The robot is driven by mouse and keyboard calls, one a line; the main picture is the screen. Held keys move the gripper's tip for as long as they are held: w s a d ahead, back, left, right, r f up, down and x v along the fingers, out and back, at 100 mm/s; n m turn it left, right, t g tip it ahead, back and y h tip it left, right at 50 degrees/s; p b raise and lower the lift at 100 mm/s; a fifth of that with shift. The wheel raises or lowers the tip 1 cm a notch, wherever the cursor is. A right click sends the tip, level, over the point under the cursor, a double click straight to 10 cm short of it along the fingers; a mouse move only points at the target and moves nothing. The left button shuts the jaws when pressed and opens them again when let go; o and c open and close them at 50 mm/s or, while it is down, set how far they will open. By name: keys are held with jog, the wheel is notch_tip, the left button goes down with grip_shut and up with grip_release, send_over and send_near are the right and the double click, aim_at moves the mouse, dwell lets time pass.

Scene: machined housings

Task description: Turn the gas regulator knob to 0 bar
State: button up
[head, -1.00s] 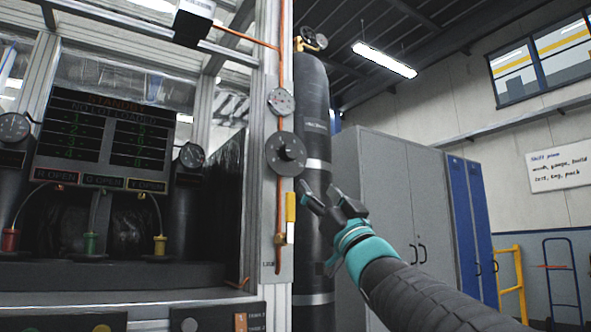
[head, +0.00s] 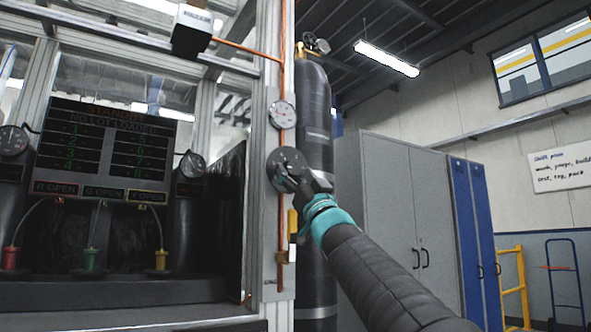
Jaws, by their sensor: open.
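The gas regulator knob (head: 285,165) is a dark round dial on a grey panel fixed to the frame post. A small white pressure gauge (head: 282,114) sits above it on the copper pipe; its reading is too small to tell. My gripper (head: 299,177) is at the lower right of the knob, its open fingers overlapping the knob's face. I cannot tell whether the fingers touch it. The knob's right part and its markings are partly hidden by my gripper.
A yellow valve handle (head: 292,222) is just below the knob. A dark gas cylinder (head: 316,112) stands right behind the panel. Grey lockers (head: 385,200) stand farther right. A machine with a display (head: 108,145) is at left.

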jog(key=shift+w, duration=0.1)
jog(key=shift+c, duration=0.3)
jog(key=c, duration=1.1)
jog(key=shift+r, duration=0.1)
jog(key=shift+n, duration=0.3)
jog(key=n+g+y+p, duration=0.2)
jog(key=n+y, duration=0.1)
jog(key=shift+w+d+r+n, duration=0.1)
jog(key=shift+d+r+n, duration=0.05)
jog(key=shift+n, duration=0.15)
jog(key=n+g+y+p, duration=0.1)
jog(key=n+g+y, duration=0.1)
jog(key=n+g, duration=0.2)
jog(key=shift+d+y, duration=0.1)
jog(key=shift+y, duration=0.3)
jog(key=shift+w+d+n+g+y, duration=0.1)
jog(key=shift+n+g+y, duration=0.6)
jog(key=shift+n+g, duration=1.3)
jog(key=shift+n, duration=0.4)
